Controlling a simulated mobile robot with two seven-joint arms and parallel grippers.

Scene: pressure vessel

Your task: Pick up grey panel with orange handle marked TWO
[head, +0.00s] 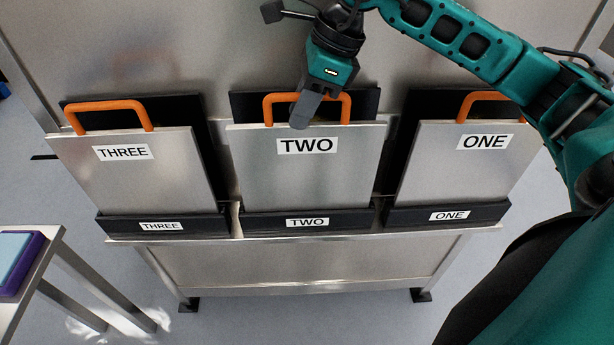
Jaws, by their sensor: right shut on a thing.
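The grey panel marked TWO (306,175) stands in the middle black holder (345,221), whose front also carries a TWO label. Its orange handle (273,108) rises from the top edge. My right gripper (305,112) reaches down from above and is shut on the orange handle near its middle. The fingers hide part of the handle. The panel's lower edge sits behind the holder's front lip. My left gripper is not in view.
The panel marked THREE (140,178) stands to the left and the panel marked ONE (455,175) to the right, each with an orange handle. A metal table (45,262) with a purple and blue item (18,262) is at the lower left. Open floor lies in front.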

